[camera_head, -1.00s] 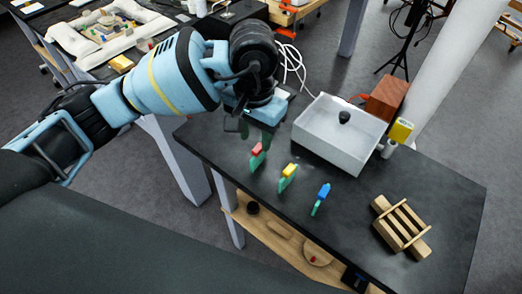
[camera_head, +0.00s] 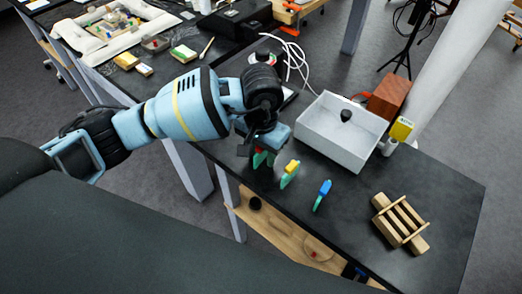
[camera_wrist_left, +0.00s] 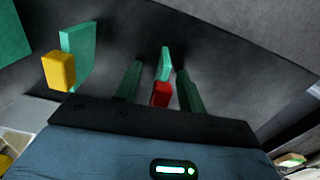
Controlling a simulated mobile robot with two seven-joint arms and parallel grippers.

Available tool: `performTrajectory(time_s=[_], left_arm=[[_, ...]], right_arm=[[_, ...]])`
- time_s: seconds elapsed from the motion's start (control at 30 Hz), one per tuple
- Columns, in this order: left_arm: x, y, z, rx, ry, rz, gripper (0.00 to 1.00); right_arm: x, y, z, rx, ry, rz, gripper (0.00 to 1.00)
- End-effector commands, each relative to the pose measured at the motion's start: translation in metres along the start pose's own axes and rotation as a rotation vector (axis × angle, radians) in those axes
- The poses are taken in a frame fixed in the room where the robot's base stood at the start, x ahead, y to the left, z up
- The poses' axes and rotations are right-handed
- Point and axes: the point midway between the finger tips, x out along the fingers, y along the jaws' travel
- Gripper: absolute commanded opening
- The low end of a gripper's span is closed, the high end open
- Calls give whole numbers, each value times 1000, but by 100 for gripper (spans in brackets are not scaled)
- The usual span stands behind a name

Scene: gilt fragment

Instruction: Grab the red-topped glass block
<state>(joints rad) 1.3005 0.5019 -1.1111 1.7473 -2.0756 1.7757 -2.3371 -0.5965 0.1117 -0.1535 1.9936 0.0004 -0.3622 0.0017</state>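The red-topped glass block (camera_head: 260,150) stands on the dark table, mostly hidden by my left gripper in the head view. In the left wrist view its red top (camera_wrist_left: 161,94) and a green glass part show between the two green fingers. My left gripper (camera_wrist_left: 160,86) is open, with one finger on each side of the block and gaps visible. In the head view the left gripper (camera_head: 265,157) is low over the table at the block. My right gripper is not in view.
A yellow-topped glass block (camera_head: 290,170) stands close to the right of the gripper, and a blue-topped one (camera_head: 323,192) farther right. A white tray (camera_head: 325,145) lies behind them. A wooden rack (camera_head: 400,222) sits at the right. The table's front edge is near.

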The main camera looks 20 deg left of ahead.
Motion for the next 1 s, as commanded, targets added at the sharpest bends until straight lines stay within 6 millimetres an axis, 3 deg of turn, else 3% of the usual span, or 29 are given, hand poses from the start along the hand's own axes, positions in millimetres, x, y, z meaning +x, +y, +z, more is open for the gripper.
performTrajectory(time_s=[0.17, 0.47, 0.83, 1.0], left_arm=[[0, 0, 0, 0, 0, 0, 39], [0, 0, 0, 0, 0, 1, 0], [-2, 0, 0, 0, 1, 1, 0], [-12, 0, -1, -1, 2, 1, 0]], right_arm=[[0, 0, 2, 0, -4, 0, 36], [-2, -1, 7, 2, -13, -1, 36], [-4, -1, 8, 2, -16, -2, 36], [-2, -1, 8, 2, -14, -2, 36]])
